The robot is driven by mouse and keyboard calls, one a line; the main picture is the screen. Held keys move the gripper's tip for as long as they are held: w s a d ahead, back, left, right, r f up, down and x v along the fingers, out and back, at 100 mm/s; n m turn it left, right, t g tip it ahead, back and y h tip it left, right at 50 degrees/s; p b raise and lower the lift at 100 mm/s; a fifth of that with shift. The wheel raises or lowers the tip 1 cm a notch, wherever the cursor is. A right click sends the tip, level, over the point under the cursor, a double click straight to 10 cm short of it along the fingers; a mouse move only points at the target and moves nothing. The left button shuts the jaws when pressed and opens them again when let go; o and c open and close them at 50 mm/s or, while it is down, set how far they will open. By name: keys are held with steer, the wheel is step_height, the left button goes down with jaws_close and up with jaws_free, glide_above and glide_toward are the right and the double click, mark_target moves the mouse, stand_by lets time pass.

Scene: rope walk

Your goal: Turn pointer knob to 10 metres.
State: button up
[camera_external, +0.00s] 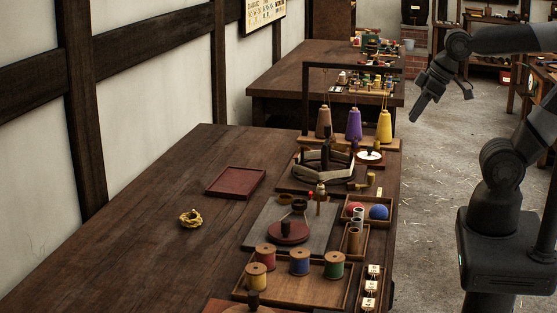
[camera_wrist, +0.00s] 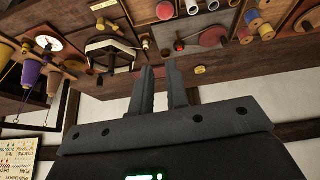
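A white round dial (camera_external: 369,157) with a dark and yellowish piece on it stands at the right edge of the long bench, just in front of the yarn cones. It looks like the pointer knob's dial, but its marks and pointing direction are too small to read. It also shows in the wrist view as a white disc (camera_wrist: 48,44) at upper left. My gripper (camera_external: 414,116) is in the air to the right of and above the bench, well apart from the dial. In the wrist view my gripper (camera_wrist: 161,68) has two fingers apart with nothing between them.
Brown, purple and yellow cones (camera_external: 354,125) stand under a dark frame behind the dial. A dark winder (camera_external: 325,168) is close at its left. A tray of spools (camera_external: 300,262) lies nearer. The bench's left side is mostly clear around a yellow rope coil (camera_external: 190,218).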

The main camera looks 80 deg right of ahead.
steer(key=o, duration=0.5)
steer(key=w+d+n, duration=0.1)
steer(key=w+d, duration=0.1)
steer(key=w, duration=0.1)
steer(key=w+d+n+g+h, duration=0.1)
steer(key=w+d, duration=0.1)
steer(key=d, duration=0.1)
steer(key=w+d+n+g, duration=0.1)
steer(key=w+d+n, duration=0.1)
steer(key=w+d, duration=0.1)
steer(key=shift+w+d+r+h, duration=0.15)
steer(key=shift+w+d+h, duration=0.05)
steer(key=shift+w+h, duration=0.2)
steer(key=n+g+y, duration=0.2)
steer(key=n+g, duration=0.2)
steer(key=n, duration=0.7)
glide_above(370, 151)
steer(key=d, duration=0.1)
step_height(370, 151, down, 14)
step_height(370, 151, down, 11)
steer(key=shift+w+d+r, duration=0.1)
jaws_close()
